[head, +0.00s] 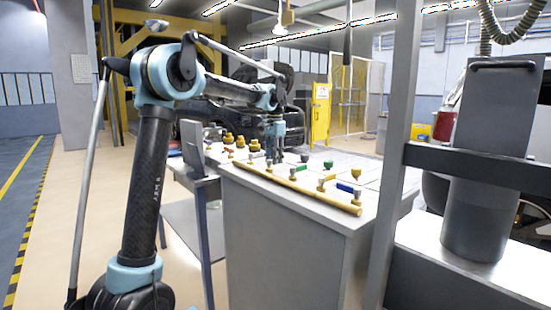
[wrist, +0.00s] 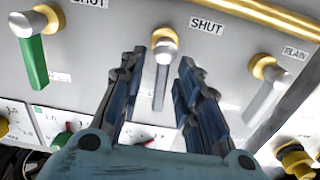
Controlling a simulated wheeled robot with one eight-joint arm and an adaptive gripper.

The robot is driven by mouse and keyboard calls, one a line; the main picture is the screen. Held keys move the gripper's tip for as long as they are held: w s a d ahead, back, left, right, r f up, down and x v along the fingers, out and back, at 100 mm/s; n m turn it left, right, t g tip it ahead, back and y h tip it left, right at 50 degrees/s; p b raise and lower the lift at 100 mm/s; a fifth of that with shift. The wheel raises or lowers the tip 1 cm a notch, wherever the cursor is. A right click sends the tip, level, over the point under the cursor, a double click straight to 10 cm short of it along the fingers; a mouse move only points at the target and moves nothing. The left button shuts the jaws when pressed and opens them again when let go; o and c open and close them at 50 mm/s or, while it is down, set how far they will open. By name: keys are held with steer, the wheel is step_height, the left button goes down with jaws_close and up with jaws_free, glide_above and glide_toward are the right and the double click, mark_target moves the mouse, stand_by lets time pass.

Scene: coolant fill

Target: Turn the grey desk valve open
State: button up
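My gripper (head: 277,153) is over the desk panel in the head view. In the wrist view its two fingers (wrist: 159,66) are open, with a valve with a pale grey lever (wrist: 160,82) in the gap between them. The lever points toward my palm, and a SHUT label is beside its brass base. The fingers look apart from the lever; contact cannot be told. A second grey-levered valve (wrist: 264,98), beside a label reading PLAIN, is to the right. A green-levered valve (wrist: 35,60) is to the left.
The desk (head: 275,215) carries a brass pipe (head: 312,194) along its edge, with green (head: 299,167), yellow (head: 327,178) and blue (head: 347,188) levers close by. Yellow knobs (head: 228,140) stand behind. A grey post (head: 399,150) rises at the right.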

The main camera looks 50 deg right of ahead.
steer(key=shift+s+d+r, duration=0.1)
step_height(320, 180, up, 12)
stand_by(0.5)
